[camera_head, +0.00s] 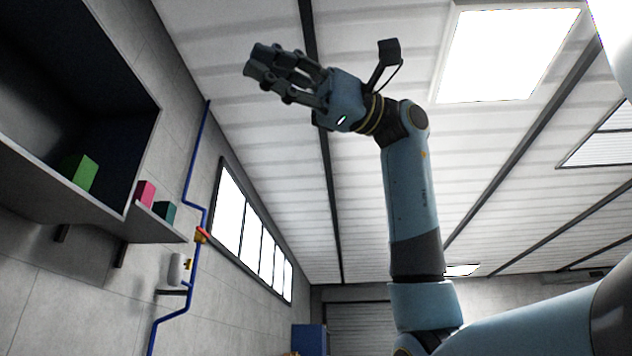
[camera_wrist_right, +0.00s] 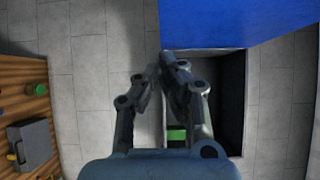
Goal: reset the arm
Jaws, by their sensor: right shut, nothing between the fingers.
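My right arm is raised in the head view, bent upward in front of the ceiling. Its gripper (camera_head: 262,66) points to the left, well above and to the right of the wall shelf. The right gripper also shows in the right wrist view (camera_wrist_right: 167,64), with its fingertips together and nothing between them. My left gripper is in neither view.
A blue pipe (camera_head: 193,180) runs down the wall. The wrist view shows a blue surface (camera_wrist_right: 210,22) and a wooden surface (camera_wrist_right: 20,75). Open air surrounds the raised gripper.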

